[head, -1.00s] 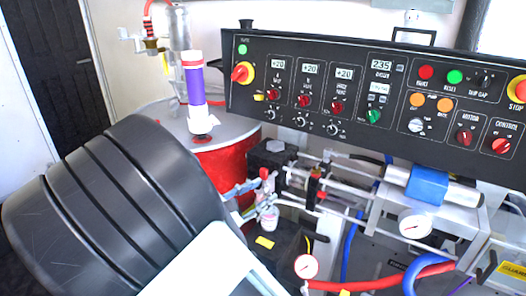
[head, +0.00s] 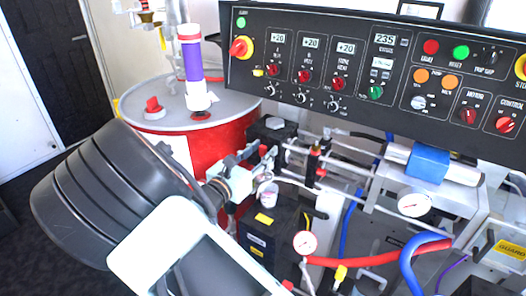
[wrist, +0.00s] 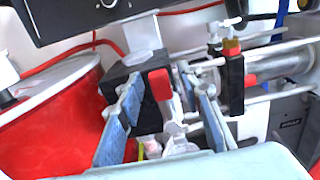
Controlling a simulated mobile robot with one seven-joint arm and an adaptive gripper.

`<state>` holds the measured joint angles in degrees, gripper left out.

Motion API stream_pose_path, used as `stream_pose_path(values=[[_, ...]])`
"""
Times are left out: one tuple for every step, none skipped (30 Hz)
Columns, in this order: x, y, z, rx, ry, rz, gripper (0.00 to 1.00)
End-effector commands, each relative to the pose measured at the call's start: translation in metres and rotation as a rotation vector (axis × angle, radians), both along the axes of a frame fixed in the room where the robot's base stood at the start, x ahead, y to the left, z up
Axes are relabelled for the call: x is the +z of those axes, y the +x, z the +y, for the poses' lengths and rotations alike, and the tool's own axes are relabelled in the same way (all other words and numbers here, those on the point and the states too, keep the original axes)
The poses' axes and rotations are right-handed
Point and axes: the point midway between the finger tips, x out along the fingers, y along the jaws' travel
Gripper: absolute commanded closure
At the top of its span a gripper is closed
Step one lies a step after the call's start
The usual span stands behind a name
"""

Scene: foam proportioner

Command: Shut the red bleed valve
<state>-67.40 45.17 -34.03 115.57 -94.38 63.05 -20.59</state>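The bleed valve's red lever (wrist: 160,84) stands upright in the middle of the wrist view, above a pale metal valve body (wrist: 174,130). My gripper (wrist: 158,88) is open, with one blue-padded finger on each side of the red lever. I see gaps between the lever and both fingers, and no clear contact. In the head view my gripper (head: 258,163) is at the valve, beside the red drum, and the small red lever (head: 263,150) shows at its fingertips. The lower part of the valve is partly hidden by the gripper.
A red drum (head: 225,139) with a grey lid stands to the left. The black control panel (head: 370,70) overhangs from above. Rods and a second valve with a dark body (wrist: 234,85) lie close on the right. A pressure gauge (head: 304,243) and red hose (head: 370,259) are below.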

Motion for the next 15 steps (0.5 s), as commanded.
stream_pose_path(values=[[-0.0004,0.0027,-0.0017,0.000,0.001,0.001,0.67],[-0.0004,0.0037,-0.0023,0.000,0.001,0.001,0.67],[-0.0002,0.0048,-0.0029,0.001,0.001,0.001,0.67],[-0.0002,0.0052,-0.0033,0.001,0.001,0.001,0.67],[-0.0001,0.0055,-0.0035,0.001,0.001,0.001,0.67],[0.0000,0.0056,-0.0036,0.001,0.001,0.001,0.67],[0.0000,0.0056,-0.0036,0.001,0.001,0.001,0.67],[0.0000,0.0056,-0.0036,0.001,0.001,0.001,0.67],[0.0000,0.0055,-0.0035,0.001,0.001,0.001,0.67],[0.0000,0.0055,-0.0035,0.001,0.001,0.001,0.67],[0.0000,0.0054,-0.0036,0.001,0.001,0.001,0.67],[0.0000,0.0053,-0.0035,0.001,0.001,0.001,0.71],[0.0000,0.0053,-0.0035,0.001,0.001,0.001,0.74],[0.0000,0.0053,-0.0035,0.001,0.001,0.000,0.78],[0.0000,0.0053,-0.0035,0.001,0.001,0.000,0.82]])
